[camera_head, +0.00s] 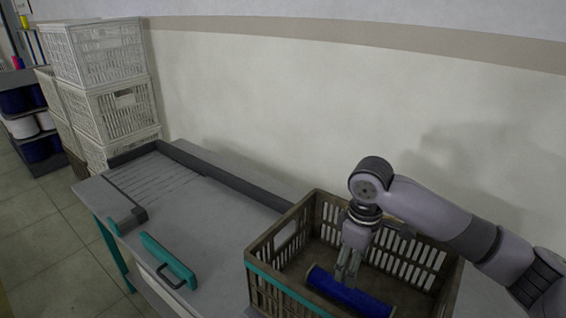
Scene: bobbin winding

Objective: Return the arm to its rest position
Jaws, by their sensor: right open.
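My right arm comes in from the right, and its gripper (346,276) points down inside the brown crate (262,280). The gripper is open, with its fingertips close above or beside a blue bobbin (338,294) lying on the crate floor. I cannot tell whether the fingers touch the bobbin. The near part of the bobbin is close to the picture's bottom edge. My left gripper is not in view.
The crate's slatted walls surround the gripper. It stands on a grey table (205,236) with a teal handle piece (168,258) and a ridged area at the back left. White crates (108,95) are stacked beyond. The table's middle is clear.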

